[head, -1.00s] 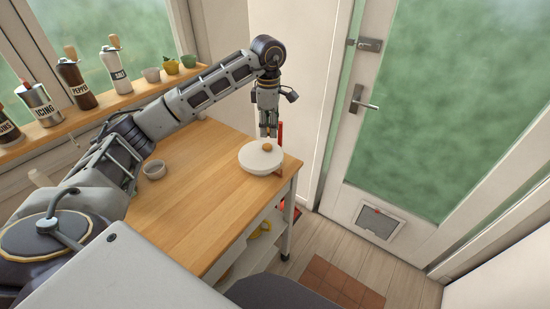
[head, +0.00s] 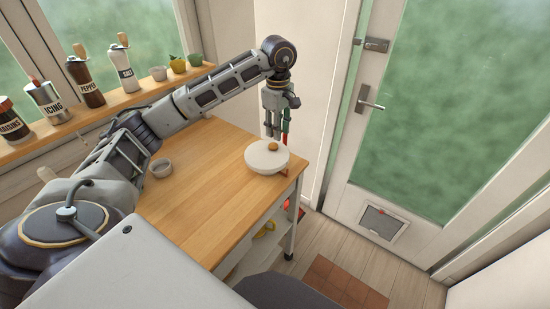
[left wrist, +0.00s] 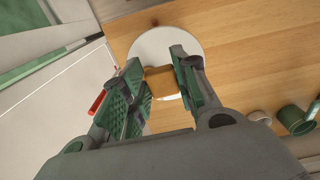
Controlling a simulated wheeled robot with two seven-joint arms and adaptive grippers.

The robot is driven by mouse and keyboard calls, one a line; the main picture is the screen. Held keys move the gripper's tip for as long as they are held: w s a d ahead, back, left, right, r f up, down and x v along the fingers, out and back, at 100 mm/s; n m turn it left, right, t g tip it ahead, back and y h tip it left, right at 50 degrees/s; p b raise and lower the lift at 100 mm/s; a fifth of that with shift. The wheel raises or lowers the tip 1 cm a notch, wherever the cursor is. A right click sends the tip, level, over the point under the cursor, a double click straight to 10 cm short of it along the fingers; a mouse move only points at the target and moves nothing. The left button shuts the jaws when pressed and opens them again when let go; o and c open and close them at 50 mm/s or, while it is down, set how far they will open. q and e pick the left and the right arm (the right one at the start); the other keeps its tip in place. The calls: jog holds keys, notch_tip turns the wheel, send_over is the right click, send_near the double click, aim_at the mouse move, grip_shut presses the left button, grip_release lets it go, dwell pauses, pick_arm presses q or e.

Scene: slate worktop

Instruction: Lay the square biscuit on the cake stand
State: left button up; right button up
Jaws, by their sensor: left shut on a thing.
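The square biscuit (head: 273,146) is small and golden brown. It also shows between my left fingers in the left wrist view (left wrist: 161,80). The cake stand (head: 262,161) is round and white, near the worktop's far right corner; its top shows behind the biscuit in the left wrist view (left wrist: 158,45). My left gripper (head: 275,137) points down over the stand, shut on the biscuit, with green-padded fingers (left wrist: 165,80) on either side. The biscuit is at or just above the stand's top; I cannot tell whether they touch. My right gripper is not in view.
A small grey bowl (head: 161,168) stands on the wooden worktop (head: 205,190), left of the stand. Labelled bottles and small pots line the sill (head: 120,103) behind my left arm. A green cup (left wrist: 293,119) shows in the left wrist view. The worktop's middle is clear.

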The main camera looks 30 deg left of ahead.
pick_arm(q)
jog(key=shift+f, duration=0.1)
dwell(0.4)
send_over(278, 159)
notch_tip(278, 159, down, 5)
jog(key=shift+a+f+p, duration=0.1)
jog(key=shift+p, duration=0.2)
jog(key=shift+f, duration=0.45)
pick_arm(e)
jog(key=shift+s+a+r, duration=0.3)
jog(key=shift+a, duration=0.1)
pick_arm(q)
jog(key=shift+f+p, duration=0.3)
jog(key=shift+f, duration=1.6)
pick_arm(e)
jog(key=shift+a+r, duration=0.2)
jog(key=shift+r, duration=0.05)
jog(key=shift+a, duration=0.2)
pick_arm(q)
jog(key=shift+f, duration=0.1)
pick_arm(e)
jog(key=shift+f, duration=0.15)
